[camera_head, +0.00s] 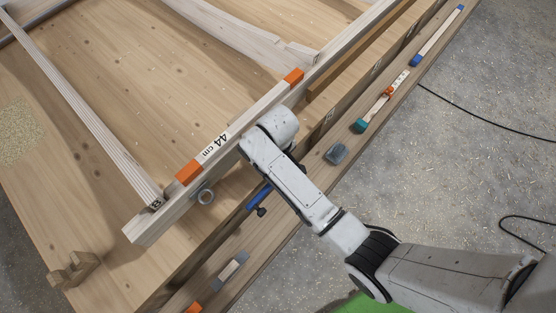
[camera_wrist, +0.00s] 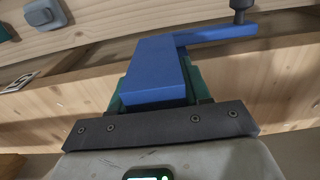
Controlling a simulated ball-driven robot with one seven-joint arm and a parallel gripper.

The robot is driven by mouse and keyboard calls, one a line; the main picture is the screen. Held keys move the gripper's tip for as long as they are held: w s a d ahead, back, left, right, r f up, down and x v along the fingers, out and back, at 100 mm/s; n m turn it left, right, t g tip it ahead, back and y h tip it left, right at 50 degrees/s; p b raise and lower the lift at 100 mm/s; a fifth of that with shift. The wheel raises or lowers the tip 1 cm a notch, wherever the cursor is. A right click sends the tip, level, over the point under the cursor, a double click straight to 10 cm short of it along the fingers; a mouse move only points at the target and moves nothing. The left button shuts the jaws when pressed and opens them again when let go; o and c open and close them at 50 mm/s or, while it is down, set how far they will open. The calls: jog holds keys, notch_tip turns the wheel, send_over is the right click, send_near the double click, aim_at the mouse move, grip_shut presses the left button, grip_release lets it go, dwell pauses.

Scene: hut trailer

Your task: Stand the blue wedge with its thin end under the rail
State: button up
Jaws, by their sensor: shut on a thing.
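In the wrist view the blue wedge (camera_wrist: 158,72) is between the dark green pads of my gripper (camera_wrist: 162,92), which is shut on it. A narrow blue bar with a dark knob extends from it to the right. In the head view the blue piece (camera_head: 260,196) and its knob show just left of my arm, beside the bench edge. My gripper itself is hidden there behind my arm. The pale wooden rail (camera_head: 240,122), marked "44 cm" between orange blocks, runs diagonally close to my wrist. I cannot tell whether the wedge touches anything beyond my gripper.
The bench top (camera_head: 120,85) carries a pale slat (camera_head: 80,105) and a notched wooden block (camera_head: 73,270). A lower ledge along the bench holds a grey block (camera_head: 337,153), a teal-handled tool (camera_head: 362,124), a blue-ended tool (camera_head: 437,35) and a grey-ended piece (camera_head: 230,270). Cables lie on the floor.

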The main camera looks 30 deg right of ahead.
jog(key=o, duration=1.3)
jog(key=shift+c, duration=0.2)
notch_tip(320, 180, up, 11)
jog(key=shift+f, duration=0.1)
jog(key=s+d+m, duration=0.1)
jog(key=s+d, duration=0.2)
jog(key=s, duration=0.4)
jog(key=s+d+m, duration=0.1)
jog(key=s+d, duration=0.2)
jog(key=s, duration=0.4)
jog(key=s+d+m+t, duration=0.1)
jog(key=s+d+m, duration=0.1)
jog(key=s, duration=0.5)
jog(key=shift+s+d+f, duration=0.35)
jog(key=shift+d, duration=0.45)
